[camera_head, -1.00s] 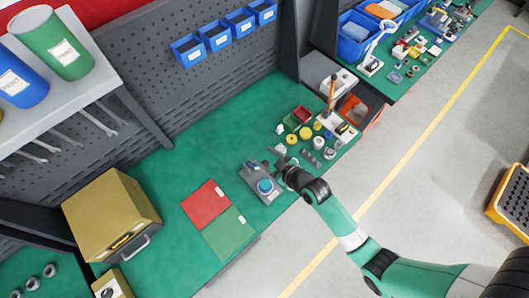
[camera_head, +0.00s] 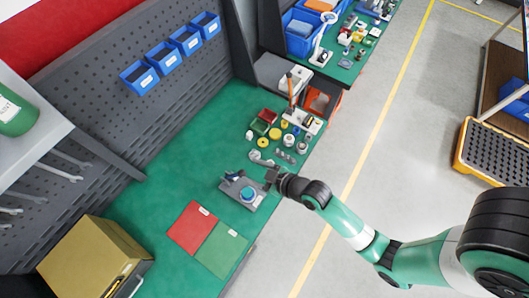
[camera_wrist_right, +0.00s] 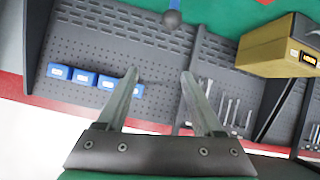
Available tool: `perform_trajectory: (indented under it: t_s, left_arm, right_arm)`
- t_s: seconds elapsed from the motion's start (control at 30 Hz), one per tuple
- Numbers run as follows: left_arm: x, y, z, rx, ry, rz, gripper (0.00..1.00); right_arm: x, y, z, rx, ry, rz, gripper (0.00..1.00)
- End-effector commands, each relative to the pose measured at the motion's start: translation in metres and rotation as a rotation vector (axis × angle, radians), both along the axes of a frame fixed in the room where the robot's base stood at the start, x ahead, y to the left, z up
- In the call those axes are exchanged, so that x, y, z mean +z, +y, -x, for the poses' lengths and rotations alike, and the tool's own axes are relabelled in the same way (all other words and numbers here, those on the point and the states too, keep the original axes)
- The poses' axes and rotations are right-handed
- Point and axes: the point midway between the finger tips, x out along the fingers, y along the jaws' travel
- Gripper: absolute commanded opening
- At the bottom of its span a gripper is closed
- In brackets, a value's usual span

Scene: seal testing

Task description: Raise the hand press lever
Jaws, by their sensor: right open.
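The small grey device with a round blue part on top, apparently the hand press (camera_head: 262,203), sits near the front edge of the green bench in the head view. A dark blue part, which may be its lever, rises at its far left side. My right gripper (camera_head: 263,169) is just beside it at the upper right, apparently above the bench. In the right wrist view my right gripper (camera_wrist_right: 159,74) is open and empty. A dark ball knob (camera_wrist_right: 172,19) shows beyond the fingertips, apart from them. My left gripper is not in view.
Red and green mats (camera_head: 192,228) lie left of the press. Small yellow, red and grey parts (camera_head: 284,124) crowd the bench beyond it, near an upright orange rod (camera_head: 291,88). A yellow case (camera_head: 88,258) stands at lower left. Blue bins (camera_head: 139,77) hang on the pegboard.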

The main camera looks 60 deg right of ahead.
Motion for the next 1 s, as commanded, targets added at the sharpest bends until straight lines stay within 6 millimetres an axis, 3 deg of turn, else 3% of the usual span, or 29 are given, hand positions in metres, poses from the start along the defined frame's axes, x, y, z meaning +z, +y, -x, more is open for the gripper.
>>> perform_trajectory:
  t_s: [0.1,0.23,0.6,0.77,0.9,1.0]
  left_arm:
    - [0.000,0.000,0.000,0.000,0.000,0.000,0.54]
    - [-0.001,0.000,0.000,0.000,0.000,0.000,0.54]
    - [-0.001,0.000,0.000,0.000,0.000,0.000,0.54]
    - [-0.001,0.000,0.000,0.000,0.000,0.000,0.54]
    - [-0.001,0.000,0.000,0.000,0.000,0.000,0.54]
    - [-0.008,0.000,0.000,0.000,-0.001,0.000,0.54]
  right_arm:
    - [0.015,0.000,0.026,-0.002,0.000,-0.001,0.68]
    - [0.025,0.000,0.044,-0.001,0.000,0.000,0.68]
    - [0.031,0.001,0.052,0.000,0.000,-0.001,0.66]
    - [0.046,-0.006,0.043,-0.026,-0.079,0.015,0.38]
    - [0.101,-0.037,0.027,-0.110,-0.340,0.188,0.12]
    - [0.147,-0.050,0.028,-0.141,-0.592,0.413,0.00]
